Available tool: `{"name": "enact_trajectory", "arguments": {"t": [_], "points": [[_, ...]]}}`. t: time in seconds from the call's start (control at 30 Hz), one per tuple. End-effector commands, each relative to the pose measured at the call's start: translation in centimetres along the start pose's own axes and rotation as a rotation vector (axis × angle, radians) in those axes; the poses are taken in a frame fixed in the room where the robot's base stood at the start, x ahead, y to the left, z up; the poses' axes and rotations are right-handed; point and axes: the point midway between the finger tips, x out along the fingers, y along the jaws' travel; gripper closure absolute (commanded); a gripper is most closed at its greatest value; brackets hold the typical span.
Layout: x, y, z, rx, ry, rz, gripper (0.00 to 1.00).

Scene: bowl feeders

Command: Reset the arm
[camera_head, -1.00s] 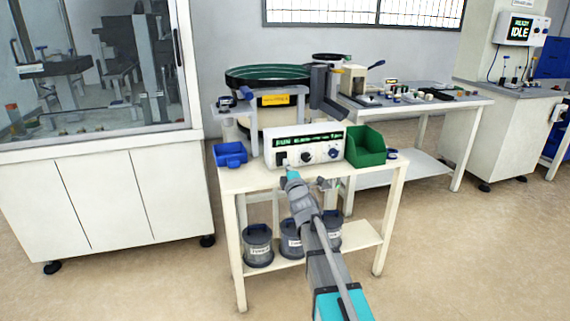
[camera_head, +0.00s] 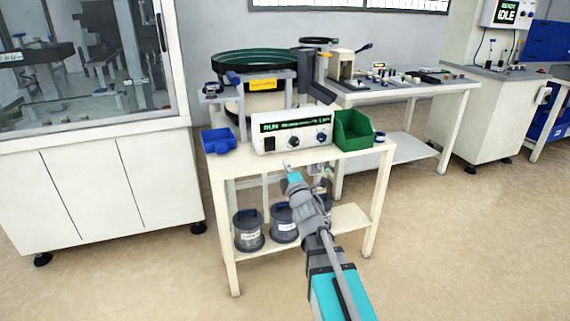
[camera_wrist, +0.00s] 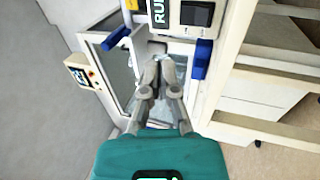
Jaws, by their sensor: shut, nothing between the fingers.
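My arm reaches up from the bottom of the head view toward the front of the bowl feeder table (camera_head: 221,166). My gripper (camera_wrist: 157,62) is shut and empty in the wrist view, with its fingertips together. In the head view the gripper is small and lies in front of the table's front edge, below the control box (camera_head: 292,131). Part of the gripper is hard to make out there.
A blue bin (camera_head: 218,141) and a green bin (camera_head: 353,131) flank the control box. The bowl feeder (camera_head: 256,69) stands behind. Several grey canisters (camera_head: 248,232) sit on the lower shelf. A glazed cabinet (camera_head: 95,190) stands left. Floor at right is clear.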

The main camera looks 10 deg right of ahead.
Motion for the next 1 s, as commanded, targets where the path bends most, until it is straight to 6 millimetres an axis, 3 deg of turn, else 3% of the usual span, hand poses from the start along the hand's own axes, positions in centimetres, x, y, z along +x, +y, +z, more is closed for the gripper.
{"name": "enact_trajectory", "arguments": {"t": [0.47, 0.77, 1.0], "points": [[-0.2, -0.7, 0.6, 0.059, -0.042, -0.059, 1.00], [-1.9, -4.1, 2.5, 0.297, -0.226, -0.295, 1.00], [-5.2, -7.5, 3.3, 0.533, -0.433, -0.520, 1.00]]}}
